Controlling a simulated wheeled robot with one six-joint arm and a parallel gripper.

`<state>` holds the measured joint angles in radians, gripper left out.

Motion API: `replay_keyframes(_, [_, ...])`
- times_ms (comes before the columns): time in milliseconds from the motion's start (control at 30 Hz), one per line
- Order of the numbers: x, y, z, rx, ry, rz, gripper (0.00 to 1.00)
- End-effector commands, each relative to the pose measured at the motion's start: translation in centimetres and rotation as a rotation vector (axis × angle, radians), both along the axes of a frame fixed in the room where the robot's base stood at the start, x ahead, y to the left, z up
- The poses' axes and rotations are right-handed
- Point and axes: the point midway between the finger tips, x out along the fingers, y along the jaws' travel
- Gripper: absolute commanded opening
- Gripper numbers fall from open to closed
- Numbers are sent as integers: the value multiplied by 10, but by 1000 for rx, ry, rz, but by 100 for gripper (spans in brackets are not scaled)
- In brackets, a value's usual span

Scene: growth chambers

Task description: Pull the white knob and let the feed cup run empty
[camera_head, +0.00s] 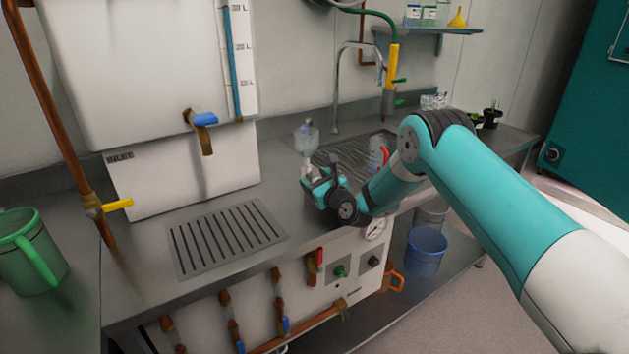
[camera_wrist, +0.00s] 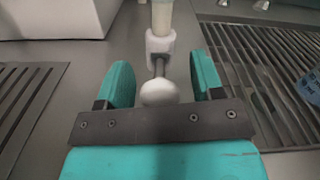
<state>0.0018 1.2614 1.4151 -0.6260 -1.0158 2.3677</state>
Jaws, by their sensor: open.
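The white knob (camera_wrist: 160,92) shows in the wrist view as a round ball on a thin grey stem. The stem comes out of a white valve body (camera_wrist: 160,46) below a pale upright tube (camera_wrist: 161,16). My gripper (camera_wrist: 160,82) is open, one teal finger on each side of the knob, with gaps between. In the head view my gripper (camera_head: 318,180) is at the counter, just in front of the feed cup (camera_head: 306,137), a translucent cup standing upright. I cannot tell its fill level. The knob is hard to make out there.
A drain grate (camera_head: 228,238) lies left of my gripper, and a ribbed drainer (camera_head: 350,157) lies behind and right. A white tank with a blue-handled tap (camera_head: 204,119) stands at left. A clear jug with red (camera_head: 378,152) stands near my arm. A green jug (camera_head: 32,255) is far left.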

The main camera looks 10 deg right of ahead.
Motion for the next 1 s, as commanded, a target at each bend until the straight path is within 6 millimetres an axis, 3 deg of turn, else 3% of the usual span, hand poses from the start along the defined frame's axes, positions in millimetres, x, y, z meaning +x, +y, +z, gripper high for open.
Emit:
replay_keyframes(267, [-10,-3,-2,-2,2,2,61])
replay_keyframes(800, [-107,-35,-8,3,6,-1,61])
replay_keyframes(1000, [-126,-41,-8,-1,-1,-1,61])
